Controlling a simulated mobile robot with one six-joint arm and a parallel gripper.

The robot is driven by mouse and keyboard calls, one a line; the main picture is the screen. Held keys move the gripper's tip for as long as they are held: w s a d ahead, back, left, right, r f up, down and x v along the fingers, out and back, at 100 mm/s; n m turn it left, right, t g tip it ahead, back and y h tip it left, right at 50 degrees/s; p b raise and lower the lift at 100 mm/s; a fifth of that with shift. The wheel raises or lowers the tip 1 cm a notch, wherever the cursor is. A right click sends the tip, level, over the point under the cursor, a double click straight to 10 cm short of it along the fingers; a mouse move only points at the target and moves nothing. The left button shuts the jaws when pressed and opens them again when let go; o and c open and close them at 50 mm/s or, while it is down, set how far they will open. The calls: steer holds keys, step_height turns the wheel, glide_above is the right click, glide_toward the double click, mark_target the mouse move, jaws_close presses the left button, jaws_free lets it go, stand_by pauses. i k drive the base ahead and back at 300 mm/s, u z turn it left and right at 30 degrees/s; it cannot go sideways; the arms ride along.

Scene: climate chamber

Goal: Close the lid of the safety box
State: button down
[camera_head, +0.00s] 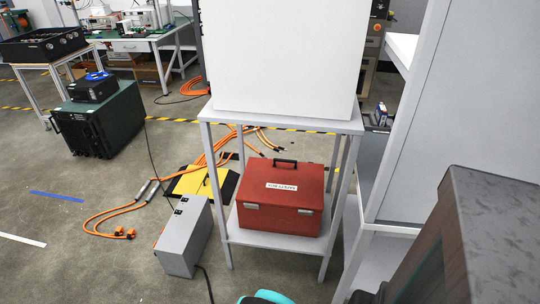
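The red safety box (262,221) stands on the lower shelf (240,237) of a grey table frame. Its lid (308,178) has a white label and a black handle, and looks down on the box. Two light latches show along the front, and I see no gap between lid and box at this angle. My gripper is not in view.
A large white cabinet (290,60) stands on the table top above the box, and table legs flank the shelf. A grey unit (184,238) stands on the floor at left, near orange cables (208,160). A teal rounded thing (266,297) is cut off at the bottom edge.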

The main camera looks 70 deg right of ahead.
mark_target(289, 183)
steer(key=k, duration=1.35)
steer(key=z, duration=0.45)
steer(key=i, duration=1.95)
steer(key=u, duration=0.5)
